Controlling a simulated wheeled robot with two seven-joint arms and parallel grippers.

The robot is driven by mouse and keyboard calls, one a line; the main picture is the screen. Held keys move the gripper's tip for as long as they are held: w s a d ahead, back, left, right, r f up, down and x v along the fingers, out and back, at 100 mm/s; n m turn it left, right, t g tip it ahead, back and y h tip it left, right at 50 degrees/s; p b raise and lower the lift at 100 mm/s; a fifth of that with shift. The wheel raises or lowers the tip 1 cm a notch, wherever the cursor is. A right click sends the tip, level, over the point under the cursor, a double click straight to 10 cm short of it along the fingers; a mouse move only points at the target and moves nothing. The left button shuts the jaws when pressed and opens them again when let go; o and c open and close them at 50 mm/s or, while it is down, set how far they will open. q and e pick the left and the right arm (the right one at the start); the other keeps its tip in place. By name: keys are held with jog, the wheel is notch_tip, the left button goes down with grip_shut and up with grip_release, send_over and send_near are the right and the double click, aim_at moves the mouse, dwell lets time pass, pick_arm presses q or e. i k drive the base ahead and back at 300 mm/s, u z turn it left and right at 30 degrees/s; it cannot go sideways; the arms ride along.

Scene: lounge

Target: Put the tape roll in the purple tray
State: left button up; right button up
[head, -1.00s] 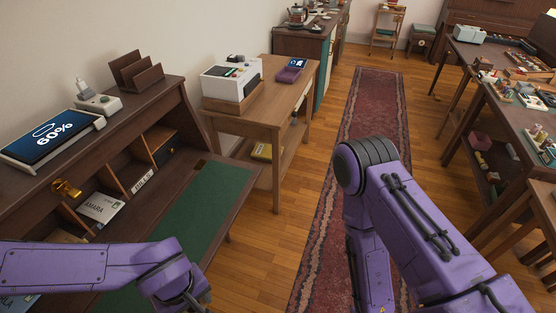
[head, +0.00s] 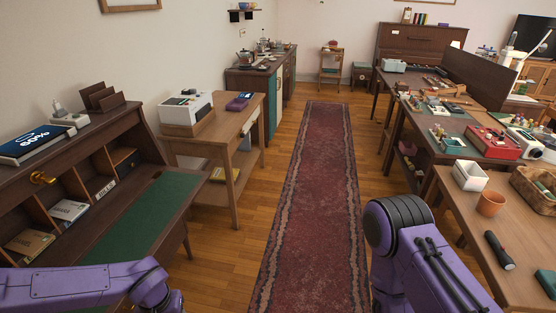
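I cannot make out a tape roll for certain in the head view. A small purple object (head: 237,103) lies on the wooden side table (head: 250,99), beside a white machine; I cannot tell whether it is a tray. My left arm comes in at the bottom left, over the front of the writing desk. My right arm is folded at the bottom right, over the floor. Both grippers are outside the picture, so what they hold is hidden.
The writing desk (head: 140,222) with cubbies is at left. A long red rug (head: 312,190) runs down the clear aisle. At right, a wooden table (head: 520,240) bears a white container (head: 470,175), an orange cup (head: 491,204), a basket (head: 537,188) and a flashlight (head: 499,250). Cluttered worktables stand beyond.

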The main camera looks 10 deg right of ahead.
aim_at(239, 105)
jog(key=z, duration=0.8)
jog(key=i, duration=6.55)
jog(key=u, duration=3.1)
